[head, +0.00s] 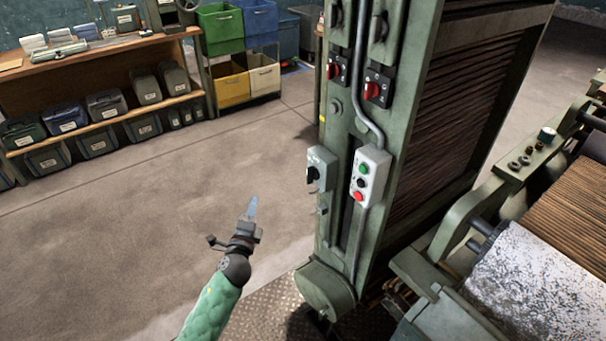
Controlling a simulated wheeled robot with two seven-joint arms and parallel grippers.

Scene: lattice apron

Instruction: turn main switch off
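A green machine column (340,120) stands right of centre and carries several controls. Two red rotary knobs on black plates sit high on it, a left one (333,71) and a right one (372,91). Below, a grey box (321,158) has a black rotary handle (313,174). No readable label shows which is the main switch. My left gripper (250,210) is in front of the column, lower left of the grey box and apart from it. Its pale blue tip points up, and nothing is seen held in it. Its finger gap is unclear. My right gripper is not in view.
A light button box (370,178) with green, black and red buttons is beside the grey box. A conduit (360,240) runs down the column. A roller machine (530,280) fills the lower right. Shelves with bins (105,105) stand back left. Floor between is clear.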

